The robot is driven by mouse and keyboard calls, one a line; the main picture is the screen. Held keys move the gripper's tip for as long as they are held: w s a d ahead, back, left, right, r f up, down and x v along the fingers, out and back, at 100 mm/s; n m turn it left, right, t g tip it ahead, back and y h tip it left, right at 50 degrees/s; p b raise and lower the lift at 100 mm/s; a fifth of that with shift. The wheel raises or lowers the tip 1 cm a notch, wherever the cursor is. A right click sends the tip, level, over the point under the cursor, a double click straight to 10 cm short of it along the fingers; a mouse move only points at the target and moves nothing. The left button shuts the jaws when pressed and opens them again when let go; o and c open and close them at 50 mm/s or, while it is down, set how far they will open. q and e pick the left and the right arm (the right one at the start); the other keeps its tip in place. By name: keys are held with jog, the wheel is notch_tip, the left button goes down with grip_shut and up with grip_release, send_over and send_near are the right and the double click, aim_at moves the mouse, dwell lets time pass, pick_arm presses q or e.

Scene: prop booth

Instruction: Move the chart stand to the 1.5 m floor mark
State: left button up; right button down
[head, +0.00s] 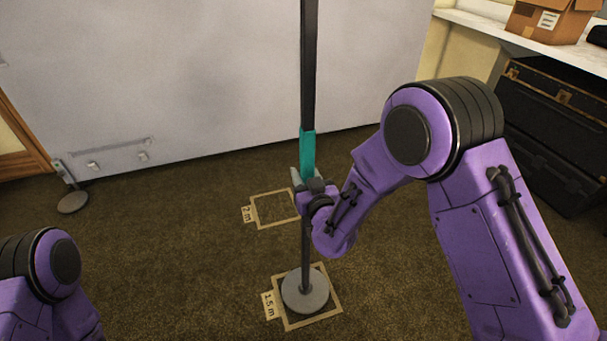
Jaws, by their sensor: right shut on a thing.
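The chart stand (308,70) is a dark upright pole with a teal band and a round grey base (305,291). The base is over the taped square of the 1.5 m floor mark (335,311), inside its outline in this view. I cannot tell whether the base touches the floor. My right gripper (307,183) is shut on the pole just at the teal band's lower end. The top of the stand is out of view. My left arm shows at the lower left, but its gripper is out of view.
The 2 m floor mark (272,209) lies empty farther back. A small stand with a round base (73,202) is by the wall at left. Black cases (555,130) stand at right below a shelf with a cardboard box (550,20). Carpet at centre left is clear.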

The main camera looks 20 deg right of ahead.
dwell(0.3)
jog(key=shift+f+b, duration=1.35)
jog(key=shift+f, duration=0.25)
dwell(0.9)
jog(key=c, duration=0.6)
grip_release()
jog(key=shift+c, duration=0.2)
jog(key=s, duration=1)
jog(key=shift+s+d+p, duration=0.15)
jog(key=shift+s+p, duration=0.15)
jog(key=shift+p, duration=0.15)
